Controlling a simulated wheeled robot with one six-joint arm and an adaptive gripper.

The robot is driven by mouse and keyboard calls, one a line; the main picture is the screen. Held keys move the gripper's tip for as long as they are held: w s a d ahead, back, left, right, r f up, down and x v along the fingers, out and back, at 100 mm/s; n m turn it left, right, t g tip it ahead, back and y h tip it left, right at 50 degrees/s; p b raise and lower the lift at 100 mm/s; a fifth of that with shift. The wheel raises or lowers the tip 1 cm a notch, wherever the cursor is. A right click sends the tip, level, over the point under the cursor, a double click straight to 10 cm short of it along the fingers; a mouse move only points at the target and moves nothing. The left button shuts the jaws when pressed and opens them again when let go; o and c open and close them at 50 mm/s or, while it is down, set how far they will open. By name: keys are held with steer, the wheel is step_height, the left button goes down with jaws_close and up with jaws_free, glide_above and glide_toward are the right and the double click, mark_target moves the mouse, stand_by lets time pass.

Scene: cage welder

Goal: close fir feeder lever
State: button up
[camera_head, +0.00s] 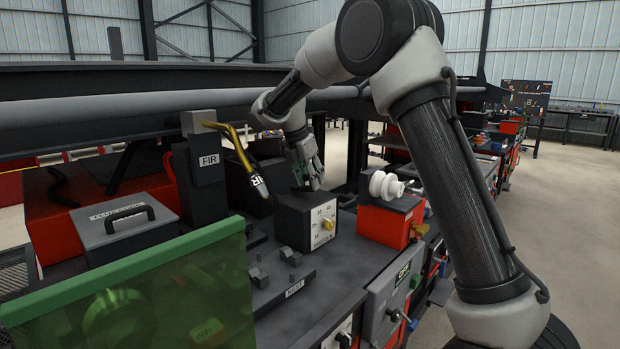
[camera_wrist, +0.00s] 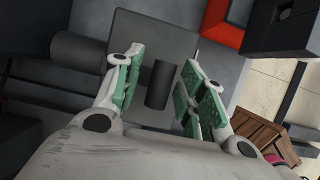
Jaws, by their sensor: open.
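My gripper (camera_head: 308,172) is open in the head view, fingers pointing down above and behind a dark box with a white dial face. In the wrist view my gripper (camera_wrist: 157,90) has its green-padded fingers apart on either side of a short dark cylinder (camera_wrist: 159,85), which stands in front of a grey plate (camera_wrist: 180,38). Gaps show beside the cylinder, so the fingers are not closed on it. I cannot tell whether this cylinder is the feeder lever. A dark post labelled FIR (camera_head: 208,162) stands left of my gripper, with a gold torch-like piece (camera_head: 238,148) beside it.
The dial box (camera_head: 307,222) has a yellow knob. A red box (camera_head: 385,222) with white insulators stands to its right. A green translucent screen (camera_head: 150,295) and a grey handled case (camera_head: 125,228) are at the left. Floor is open at the right.

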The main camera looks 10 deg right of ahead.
jaws_close()
steer(key=shift+s+d+f+m+t+y, duration=0.15)
steer(key=shift+s+f+t+y, duration=0.15)
steer(key=shift+t, duration=0.25)
steer(key=shift+s+d+f+m+t+y, duration=0.2)
steer(key=shift+f+t+y, duration=0.15)
steer(key=shift+t, duration=0.2)
steer(key=shift+w+a, duration=0.1)
jaws_free()
steer(key=shift+w+f, duration=0.1)
steer(key=shift+w, duration=0.05)
